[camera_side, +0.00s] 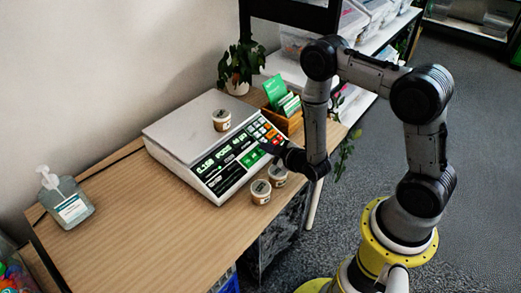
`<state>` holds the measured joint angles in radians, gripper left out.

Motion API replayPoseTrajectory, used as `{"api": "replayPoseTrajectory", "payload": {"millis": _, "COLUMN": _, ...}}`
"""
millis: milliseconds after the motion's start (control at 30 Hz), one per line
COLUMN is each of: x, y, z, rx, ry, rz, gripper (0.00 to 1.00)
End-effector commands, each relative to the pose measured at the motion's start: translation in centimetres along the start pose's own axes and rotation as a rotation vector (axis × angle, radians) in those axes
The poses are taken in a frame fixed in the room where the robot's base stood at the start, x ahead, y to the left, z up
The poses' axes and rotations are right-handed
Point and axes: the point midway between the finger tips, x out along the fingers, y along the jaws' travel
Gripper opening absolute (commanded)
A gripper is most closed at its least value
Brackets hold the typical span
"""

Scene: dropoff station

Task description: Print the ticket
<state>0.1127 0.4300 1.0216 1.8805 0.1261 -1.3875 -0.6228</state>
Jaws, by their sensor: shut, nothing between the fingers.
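A scale (190,128) with a flat metal platform stands on the wooden table. Its front panel (237,158) has lit green digits and rows of coloured keys. A small jar with a dark lid (221,120) sits on the platform. No printed ticket can be made out. My gripper (268,149) is shut and empty, low over the right part of the key panel. I cannot tell whether its tip touches a key. The arm's end hides some keys on the panel's right side.
Two more small jars (260,191) stand on the table in front of the scale. A wooden box with green cards (285,113) and a potted plant (238,88) are behind at the right. A sanitizer bottle (68,203) is at the left. The table's front left is clear.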

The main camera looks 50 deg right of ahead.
Motion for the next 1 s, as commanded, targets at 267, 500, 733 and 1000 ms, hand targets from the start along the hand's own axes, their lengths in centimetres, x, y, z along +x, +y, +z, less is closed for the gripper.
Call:
{"api": "replayPoseTrajectory", "payload": {"millis": 267, "x": 0.18, "y": -0.15, "z": 0.16, "rx": 0.0, "ry": -0.001, "rz": 0.0, "gripper": 0.0}}
{"api": "replayPoseTrajectory", "payload": {"millis": 500, "x": 0.37, "y": -0.27, "z": 0.28, "rx": 0.0, "ry": 0.0, "rz": 0.0, "gripper": 0.0}}
{"api": "replayPoseTrajectory", "payload": {"millis": 733, "x": 0.54, "y": -0.4, "z": 0.4, "rx": 0.0, "ry": 0.0, "rz": 0.0, "gripper": 0.0}}
{"api": "replayPoseTrajectory", "payload": {"millis": 1000, "x": 0.51, "y": -0.37, "z": 0.38, "rx": 0.0, "ry": 0.0, "rz": 0.0, "gripper": 0.0}}
